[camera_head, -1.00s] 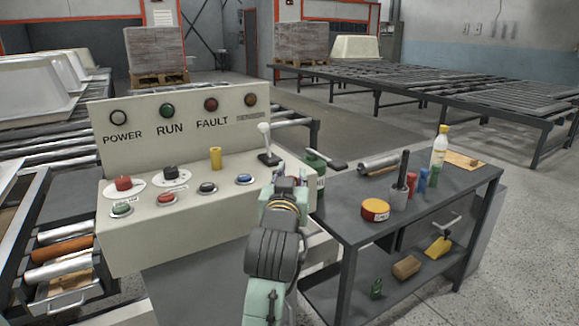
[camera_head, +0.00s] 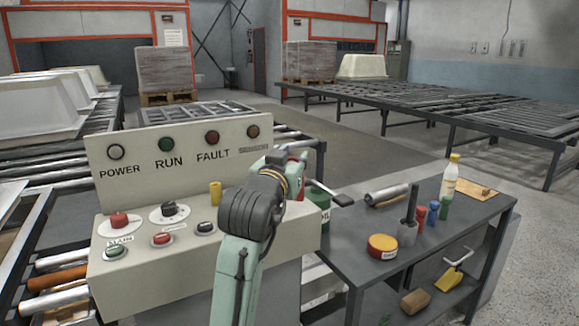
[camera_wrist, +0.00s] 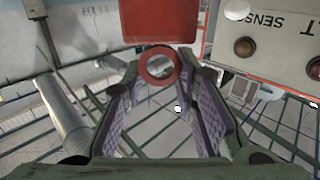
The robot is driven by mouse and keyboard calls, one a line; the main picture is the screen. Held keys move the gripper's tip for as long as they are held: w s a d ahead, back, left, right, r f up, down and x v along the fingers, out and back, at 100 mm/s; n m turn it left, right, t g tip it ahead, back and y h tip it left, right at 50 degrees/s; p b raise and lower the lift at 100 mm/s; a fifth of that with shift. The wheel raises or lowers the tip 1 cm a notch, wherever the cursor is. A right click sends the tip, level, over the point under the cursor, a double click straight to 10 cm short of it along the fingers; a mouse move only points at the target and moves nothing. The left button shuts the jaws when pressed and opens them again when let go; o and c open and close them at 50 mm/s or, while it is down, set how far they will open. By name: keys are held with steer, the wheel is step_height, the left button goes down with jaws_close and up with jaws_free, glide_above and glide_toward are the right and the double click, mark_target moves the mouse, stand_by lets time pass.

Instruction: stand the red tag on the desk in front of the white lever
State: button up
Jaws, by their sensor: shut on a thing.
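My gripper (camera_head: 288,168) is shut on the red tag (camera_wrist: 160,22). In the wrist view, the tag's red ring (camera_wrist: 158,66) sits between the fingertips, and its flat red plate extends beyond them at the top. The tag is held in the air near the right end of the cream console. In the head view my arm and gripper hide most of it. The console desk (camera_head: 135,262) has a sloped top below an upright lamp panel. The white lever is hidden behind my arm in the head view; a white rounded knob (camera_wrist: 237,9) shows in the wrist view.
A yellow peg (camera_head: 215,194), a red knob (camera_head: 119,220) and several buttons stand on the console top. A green canister (camera_head: 318,205) stands close to its right end. The dark side table (camera_head: 345,238) holds a red-yellow round tin (camera_head: 382,247), a bottle (camera_head: 450,178) and small cylinders.

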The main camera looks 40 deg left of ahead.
mark_target(300, 197)
steer(key=shift+w+a+f+p, duration=0.15)
steer(key=shift+w+a+f, duration=0.15)
steer(key=shift+f, duration=0.35)
steer(key=shift+w+a+f+p, duration=0.2)
steer(key=shift+a+f, duration=0.15)
steer(key=shift+f, duration=0.25)
steer(key=shift+w+a+f+p, duration=0.15)
steer(key=shift+w+a+f, duration=0.15)
steer(key=shift+f, duration=0.35)
steer(key=shift+f, duration=0.1)
steer(key=o, duration=0.9)
steer(key=shift+o, duration=0.2)
